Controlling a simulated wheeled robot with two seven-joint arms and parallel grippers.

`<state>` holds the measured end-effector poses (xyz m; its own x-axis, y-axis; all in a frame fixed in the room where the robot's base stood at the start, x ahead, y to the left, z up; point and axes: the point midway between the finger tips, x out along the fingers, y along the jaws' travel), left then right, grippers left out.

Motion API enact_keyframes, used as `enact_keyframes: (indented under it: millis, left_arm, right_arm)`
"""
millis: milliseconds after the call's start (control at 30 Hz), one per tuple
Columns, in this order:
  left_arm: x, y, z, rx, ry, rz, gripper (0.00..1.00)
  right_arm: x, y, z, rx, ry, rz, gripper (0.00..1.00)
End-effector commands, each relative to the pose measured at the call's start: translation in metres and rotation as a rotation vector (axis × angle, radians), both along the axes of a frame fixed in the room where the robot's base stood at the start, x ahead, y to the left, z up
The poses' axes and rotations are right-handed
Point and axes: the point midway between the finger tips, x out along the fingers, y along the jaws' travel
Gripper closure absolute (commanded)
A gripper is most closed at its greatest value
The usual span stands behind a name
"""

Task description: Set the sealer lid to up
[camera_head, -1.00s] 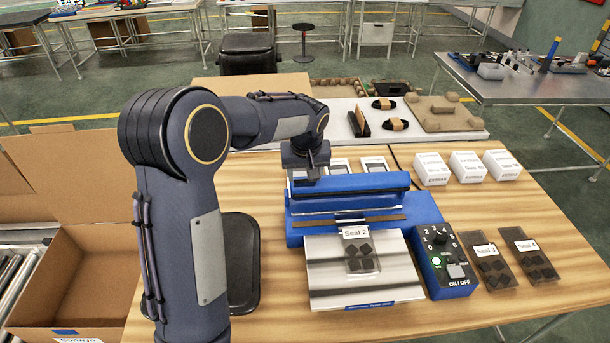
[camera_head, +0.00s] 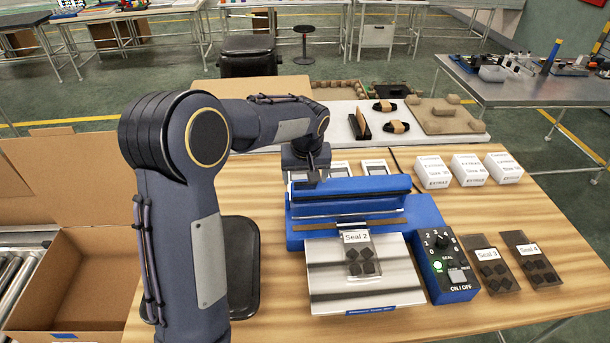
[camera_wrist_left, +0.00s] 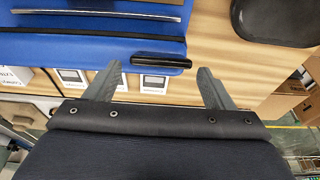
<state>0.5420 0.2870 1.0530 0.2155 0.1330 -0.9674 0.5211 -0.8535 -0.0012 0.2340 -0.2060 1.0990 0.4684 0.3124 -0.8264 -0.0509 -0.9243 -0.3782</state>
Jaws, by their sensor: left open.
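The blue sealer (camera_head: 424,212) stands on the wooden table. Its long blue lid (camera_head: 370,186) lies across the back, with a pale strip along its front; I cannot tell its exact angle. In the left wrist view the lid (camera_wrist_left: 60,47) carries a black handle (camera_wrist_left: 163,60). My left gripper (camera_wrist_left: 157,82) is open, its fingertips apart on either side of the handle, which looks just ahead and is not gripped. In the head view this gripper (camera_head: 316,176) is at the lid's left end, partly hidden. A pouch labelled Seal 2 (camera_head: 357,238) lies on the sealer's front plate. My right gripper is not in view.
A blue control box (camera_head: 449,285) with a lit green light is beside the sealer. Pouches Seal 3 (camera_head: 492,278) and Seal 4 (camera_head: 538,274) lie right of it. White boxes (camera_head: 468,170) stand behind. An open cardboard box (camera_head: 100,260) is at left.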

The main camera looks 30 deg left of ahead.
Motion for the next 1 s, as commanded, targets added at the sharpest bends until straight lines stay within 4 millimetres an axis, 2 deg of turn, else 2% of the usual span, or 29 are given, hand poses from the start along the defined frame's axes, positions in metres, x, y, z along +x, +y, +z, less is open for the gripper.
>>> enact_keyframes:
  millis: [400,500,1000]
  left_arm:
    - [-0.013,-0.008,0.061,0.000,-0.006,-0.001,0.24]
    - [-0.015,-0.010,0.070,0.001,-0.003,0.000,0.24]
    - [-0.017,-0.010,0.074,0.001,-0.002,0.000,0.24]
  right_arm:
    - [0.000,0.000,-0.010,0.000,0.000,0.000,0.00]
    - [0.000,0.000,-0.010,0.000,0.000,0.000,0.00]
    - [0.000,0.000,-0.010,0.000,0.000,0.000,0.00]
